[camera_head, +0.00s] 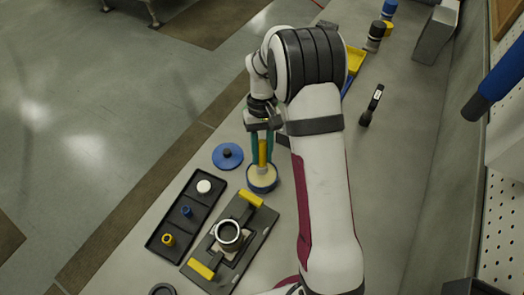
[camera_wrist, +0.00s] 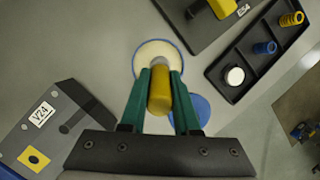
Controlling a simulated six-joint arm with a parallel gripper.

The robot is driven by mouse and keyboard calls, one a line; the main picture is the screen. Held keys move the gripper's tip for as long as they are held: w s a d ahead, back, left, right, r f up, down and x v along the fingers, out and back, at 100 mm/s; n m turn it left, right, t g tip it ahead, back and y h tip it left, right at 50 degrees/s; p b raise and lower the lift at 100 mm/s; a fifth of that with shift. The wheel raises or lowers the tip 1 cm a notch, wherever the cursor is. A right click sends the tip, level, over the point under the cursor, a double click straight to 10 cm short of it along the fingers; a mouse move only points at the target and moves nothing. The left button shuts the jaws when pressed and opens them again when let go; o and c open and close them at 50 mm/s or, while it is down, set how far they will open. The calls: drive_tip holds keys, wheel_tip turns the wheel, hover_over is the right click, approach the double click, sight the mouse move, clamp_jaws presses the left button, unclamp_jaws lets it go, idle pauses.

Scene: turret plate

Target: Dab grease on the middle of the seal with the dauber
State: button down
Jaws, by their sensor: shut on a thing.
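My gripper (camera_head: 262,148) has teal fingers that are shut on the yellow handle of the dauber (camera_head: 263,153). The wrist view shows the dauber (camera_wrist: 160,90) between the two fingertips (camera_wrist: 158,88). Its lower end is over the round blue-rimmed grease pot (camera_head: 262,188), which holds cream-coloured grease (camera_wrist: 155,48). I cannot tell whether the tip touches the grease. In the head view, a dark plate (camera_head: 262,222) with yellow clamps lies in front of the pot. A pale metal ring (camera_head: 229,235) stands in its middle. I cannot make out which part is the seal.
A blue lid (camera_head: 228,156) with a dark knob lies left of the pot. A black tray (camera_head: 166,226) holds a white, a blue and a yellow piece. A grey block (camera_wrist: 42,130) labelled V24 stands at left in the wrist view. Bench right of my arm is mostly clear.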

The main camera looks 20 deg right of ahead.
sight(262, 146)
drive_tip(key=shift+f, duration=0.7)
idle(1.4)
drive_tip(key=shift+r, duration=3.55)
drive_tip(key=shift+r, duration=0.1)
wheel_tip(262, 146, up, 15)
drive_tip(key=s, duration=0.3)
drive_tip(key=w+a+f+t+y, duration=0.1)
drive_tip(key=w+a+f, duration=0.1)
drive_tip(key=a+f, duration=0.6)
drive_tip(key=w+a+f+t+y, duration=0.1)
drive_tip(key=w+a+f, duration=0.1)
drive_tip(key=a+f, duration=0.6)
drive_tip(key=shift+a+f+m+t+y, duration=0.15)
drive_tip(key=shift+m+t+y, duration=0.15)
drive_tip(key=shift+t+y, duration=0.1)
